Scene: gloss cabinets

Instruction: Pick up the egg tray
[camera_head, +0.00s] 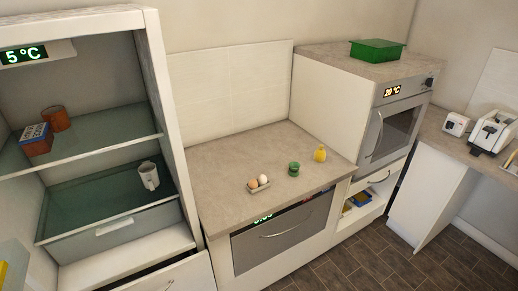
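Neither of my grippers shows in the head view.
A green cup-like item (294,169) and a yellow item (320,154) stand right of the tray. An open fridge (150,60) with shelves is at left. An oven cabinet (335,98) bearing a green box (377,50) rises at right. The drawer (365,204) below it is open.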

